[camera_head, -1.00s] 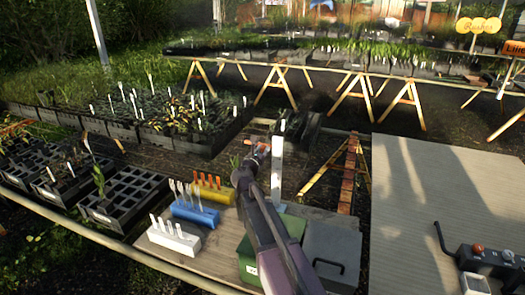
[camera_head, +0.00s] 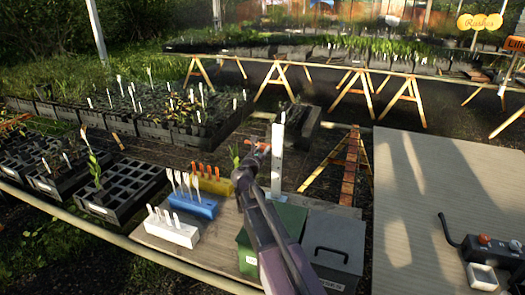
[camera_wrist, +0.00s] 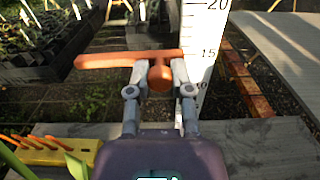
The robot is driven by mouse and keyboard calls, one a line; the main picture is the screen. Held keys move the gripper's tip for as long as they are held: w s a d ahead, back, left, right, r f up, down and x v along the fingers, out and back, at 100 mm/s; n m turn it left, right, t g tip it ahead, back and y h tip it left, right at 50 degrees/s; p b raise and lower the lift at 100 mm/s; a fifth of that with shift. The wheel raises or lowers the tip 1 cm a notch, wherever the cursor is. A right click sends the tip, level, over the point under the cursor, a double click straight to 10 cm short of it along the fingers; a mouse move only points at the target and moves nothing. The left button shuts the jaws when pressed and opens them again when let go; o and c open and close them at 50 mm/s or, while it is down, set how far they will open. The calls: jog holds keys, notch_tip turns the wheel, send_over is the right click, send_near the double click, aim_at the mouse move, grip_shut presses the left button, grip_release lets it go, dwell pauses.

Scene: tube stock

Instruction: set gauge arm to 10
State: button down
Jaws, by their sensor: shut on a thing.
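The white gauge post (camera_head: 277,165) stands upright behind the boxes in the head view. In the wrist view the post (camera_wrist: 203,45) shows black ticks with 20 at the top and 15 below; lower numbers are partly hidden by my gripper. The orange gauge arm (camera_wrist: 105,61) reaches left from beside the post, about level with the 15 mark from this angle. My gripper (camera_wrist: 158,76) is shut on the round orange knob (camera_wrist: 160,78) of the gauge arm. In the head view my gripper (camera_head: 260,152) is at the left side of the post.
White (camera_head: 172,233), blue (camera_head: 194,207) and yellow (camera_head: 215,187) label blocks stand left of my arm. A green box (camera_head: 247,260) and a grey lidded box (camera_head: 335,232) stand near the post.

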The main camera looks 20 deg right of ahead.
jog(key=shift+c, duration=2.4)
grip_release()
jog(key=shift+w, duration=0.1)
jog(key=v, duration=1.2)
